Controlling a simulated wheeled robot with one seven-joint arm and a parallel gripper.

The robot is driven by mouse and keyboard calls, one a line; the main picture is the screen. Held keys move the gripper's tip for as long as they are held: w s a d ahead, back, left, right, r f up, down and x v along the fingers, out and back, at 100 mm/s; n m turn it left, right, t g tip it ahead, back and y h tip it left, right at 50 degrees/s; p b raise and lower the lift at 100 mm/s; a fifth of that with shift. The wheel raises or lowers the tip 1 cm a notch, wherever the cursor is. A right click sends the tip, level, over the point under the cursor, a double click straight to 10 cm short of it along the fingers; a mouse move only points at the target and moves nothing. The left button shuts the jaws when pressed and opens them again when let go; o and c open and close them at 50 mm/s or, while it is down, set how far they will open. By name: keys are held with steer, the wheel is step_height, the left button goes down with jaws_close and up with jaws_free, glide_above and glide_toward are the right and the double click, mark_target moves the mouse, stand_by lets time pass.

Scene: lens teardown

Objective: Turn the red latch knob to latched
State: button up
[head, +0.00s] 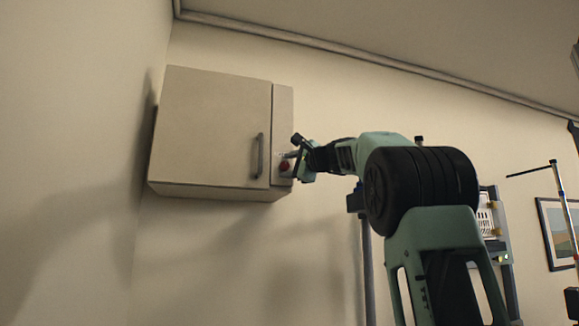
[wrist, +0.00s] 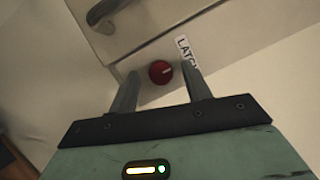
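The red latch knob (wrist: 161,72) is round with a pale pointer mark and sits on the narrow panel of a beige wall cabinet (head: 212,125). A white label (wrist: 186,52), partly hidden by a finger, begins with "LATC" beside it. In the head view the knob (head: 285,166) shows low on the panel, right of the door handle. My gripper (wrist: 160,80) is open, one finger on each side of the knob in the wrist view. I cannot tell whether the fingers touch it. In the head view my gripper (head: 297,160) is at the knob.
The cabinet door has a grey vertical handle (head: 260,156) left of the knob; it also shows in the wrist view (wrist: 104,11). The cabinet hangs on a plain wall with free room below it. A rack (head: 490,220) and a framed picture (head: 555,232) are at the right.

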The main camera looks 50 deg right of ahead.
steer(key=shift+s, duration=0.1)
steer(key=b+v, duration=0.6)
steer(key=v, duration=1.1)
steer(key=shift+s, duration=0.1)
